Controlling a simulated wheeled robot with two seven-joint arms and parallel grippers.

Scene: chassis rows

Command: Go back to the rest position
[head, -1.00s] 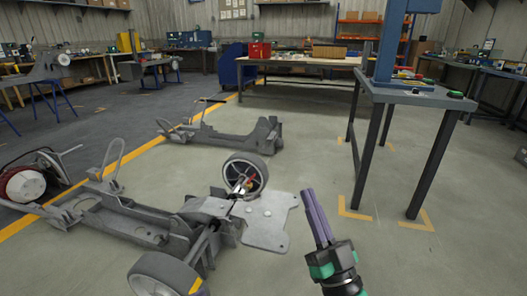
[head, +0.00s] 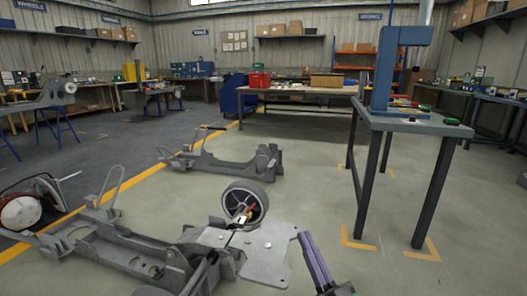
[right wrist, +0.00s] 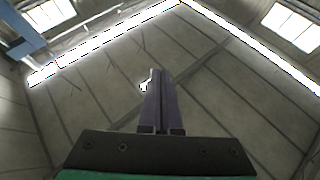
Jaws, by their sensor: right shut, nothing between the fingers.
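My right gripper (head: 309,250) comes in at the bottom centre-right of the head view, its purple fingers pointing up and shut with nothing between them. It is just right of the grey plate on the near chassis (head: 266,252); I cannot tell whether it is clear of that plate in depth. In the right wrist view the two fingers (right wrist: 161,100) lie side by side against the ceiling. My left gripper is in neither view.
A wheel (head: 244,203) stands on the near chassis. A second chassis (head: 225,165) lies behind it. A tall grey table (head: 415,123) with a blue press (head: 385,70) stands at right. A workbench (head: 300,91) is at the back. The floor between the chassis and the table is clear.

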